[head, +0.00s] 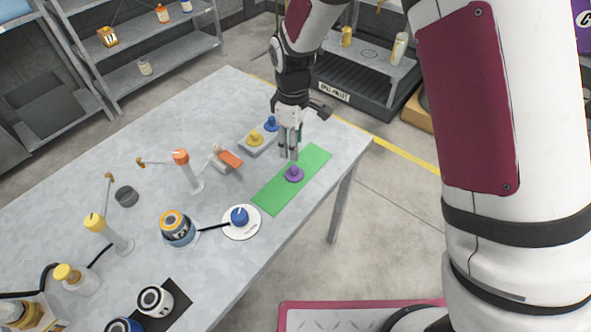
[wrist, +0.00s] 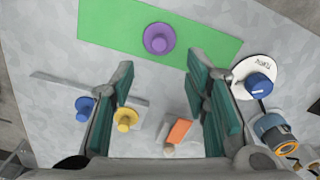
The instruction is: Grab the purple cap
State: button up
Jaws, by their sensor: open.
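The purple cap (head: 294,174) is a round disc with a raised knob. It sits on a green mat (head: 273,193) near the table's right edge. In the wrist view the purple cap (wrist: 159,39) lies on the green mat (wrist: 108,22), ahead of and between my fingers. My gripper (head: 290,154) points down just behind the cap, above the table by the mat's far part.
Yellow (head: 255,138) and blue (head: 271,123) caps stand on a grey block behind. An orange-topped item (head: 230,158) is left of the mat. A blue cap on a white disc (head: 239,217) stands front left. Several pumps and cans fill the left.

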aim_at(294, 167)
jog(key=shift+f+p, duration=0.7)
jog(key=shift+f, duration=3.85)
jog(key=c, duration=1)
